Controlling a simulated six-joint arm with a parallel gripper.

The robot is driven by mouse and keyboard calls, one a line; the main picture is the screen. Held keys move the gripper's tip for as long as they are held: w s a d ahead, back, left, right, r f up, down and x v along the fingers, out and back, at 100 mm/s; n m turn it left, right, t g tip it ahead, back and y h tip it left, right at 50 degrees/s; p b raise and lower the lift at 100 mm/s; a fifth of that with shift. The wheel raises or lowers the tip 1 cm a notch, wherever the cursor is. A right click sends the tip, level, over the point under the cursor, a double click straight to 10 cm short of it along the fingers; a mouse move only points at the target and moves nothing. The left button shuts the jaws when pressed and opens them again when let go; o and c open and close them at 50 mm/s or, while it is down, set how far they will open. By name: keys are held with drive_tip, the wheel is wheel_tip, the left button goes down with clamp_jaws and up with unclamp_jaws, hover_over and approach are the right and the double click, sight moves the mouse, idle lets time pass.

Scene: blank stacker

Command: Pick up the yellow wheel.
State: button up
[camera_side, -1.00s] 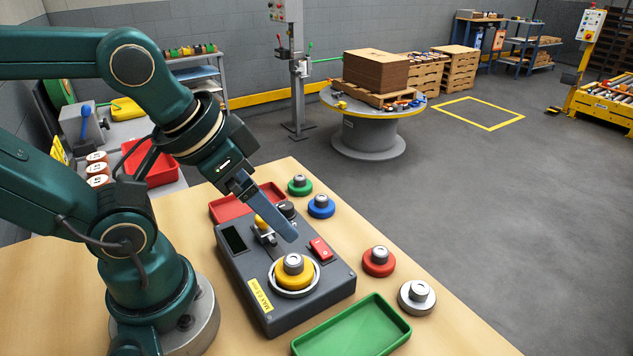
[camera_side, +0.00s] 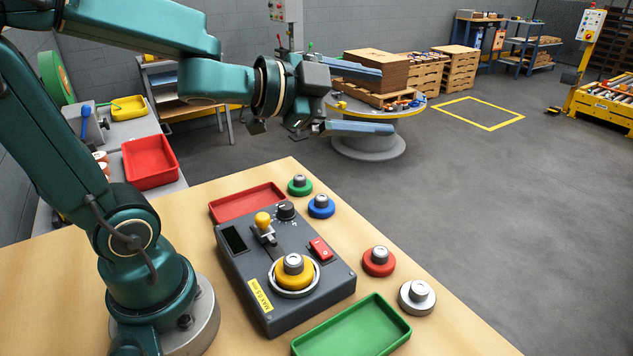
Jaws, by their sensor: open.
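The yellow wheel (camera_side: 294,273) with a grey metal hub sits in a pale ring on the dark grey machine box (camera_side: 262,298). It is in plain view, with nothing over it. My gripper (camera_side: 388,102) is up and beyond the wheel, above the far edge of the table. Its two blue-grey fingers are spread apart and point right, with nothing between them that I hold. It is well clear of the wheel.
On the box are a yellow-knobbed lever (camera_side: 263,222), a black knob (camera_side: 286,210) and a red switch (camera_side: 320,249). Green (camera_side: 300,185), blue (camera_side: 321,206), red (camera_side: 378,261) and grey (camera_side: 416,297) wheels stand right of it. Red (camera_side: 247,203) and green (camera_side: 353,328) trays lie at its ends.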

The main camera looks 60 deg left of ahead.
wheel_tip(320, 180, down, 6)
drive_tip(key=d+m+g+h, duration=0.2)
drive_tip(key=m+g+h, duration=0.1)
drive_tip(key=m+h, duration=0.1)
drive_tip(key=m+g+h, duration=0.3)
drive_tip(key=g+h, duration=0.1)
drive_tip(key=g, duration=0.4)
hover_over(292, 258)
drive_tip(key=w+a, duration=0.1)
drive_tip(key=w, duration=0.3)
wheel_tip(292, 258, down, 8)
drive_tip(key=s+f, duration=0.1)
drive_tip(key=s+a+f+g+h, duration=0.1)
drive_tip(key=s, duration=0.1)
drive_tip(key=s+a+f+n+g, duration=0.1)
drive_tip(key=shift+s+a, duration=0.25)
drive_tip(key=shift+s, duration=0.15)
drive_tip(key=shift+a+f+n+h, duration=0.2)
drive_tip(key=shift+n+h, duration=0.1)
drive_tip(key=shift+n, duration=0.1)
drive_tip(key=shift+f, duration=0.1)
drive_tip(key=shift+x, duration=2.45)
drive_tip(key=shift+c, duration=0.3)
drive_tip(key=c, duration=1.4)
